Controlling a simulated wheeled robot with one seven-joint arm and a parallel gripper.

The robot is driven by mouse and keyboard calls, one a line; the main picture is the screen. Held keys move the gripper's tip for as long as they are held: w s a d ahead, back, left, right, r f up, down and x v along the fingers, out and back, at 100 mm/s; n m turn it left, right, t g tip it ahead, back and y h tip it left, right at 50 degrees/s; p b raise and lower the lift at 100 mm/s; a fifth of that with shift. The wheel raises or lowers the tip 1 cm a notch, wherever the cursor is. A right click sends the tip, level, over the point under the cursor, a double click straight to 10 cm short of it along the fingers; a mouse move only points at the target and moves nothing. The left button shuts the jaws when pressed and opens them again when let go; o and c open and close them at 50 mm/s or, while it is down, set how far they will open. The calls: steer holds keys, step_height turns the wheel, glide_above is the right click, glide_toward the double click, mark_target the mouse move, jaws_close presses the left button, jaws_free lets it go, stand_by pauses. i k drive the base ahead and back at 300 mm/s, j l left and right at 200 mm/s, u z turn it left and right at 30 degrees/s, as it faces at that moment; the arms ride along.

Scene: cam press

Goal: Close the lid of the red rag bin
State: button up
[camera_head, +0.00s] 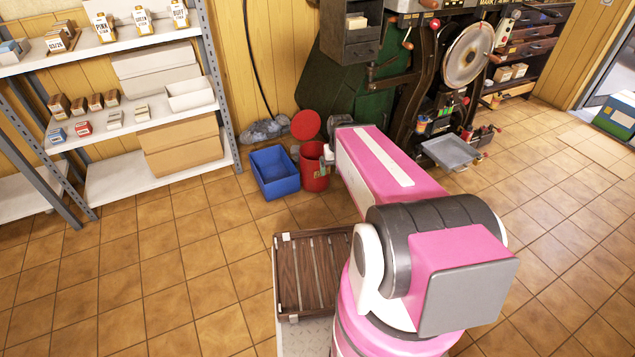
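The red rag bin (314,178) stands on the tiled floor, just left of my arm. Its round red lid (305,125) is raised, tilted up behind the bin's opening. My pink arm reaches forward from the lower right and covers the area right of the bin. My gripper (328,158) shows only as a small grey and white part at the arm's far end, beside the bin's right rim. Its fingers are too small and hidden to read, and I cannot tell whether it touches the bin.
A blue open crate (275,172) stands directly left of the bin. Grey shelving (228,125) with boxes is further left. A dark press machine (425,85) with a grey tray (451,152) stands behind and right. A brown slatted platform (312,270) is nearer. Floor at left is clear.

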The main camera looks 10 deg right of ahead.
mark_target(306, 124)
steer(key=i+j, duration=0.15)
steer(key=i, duration=0.35)
steer(key=i+j, duration=0.2)
steer(key=i, duration=0.3)
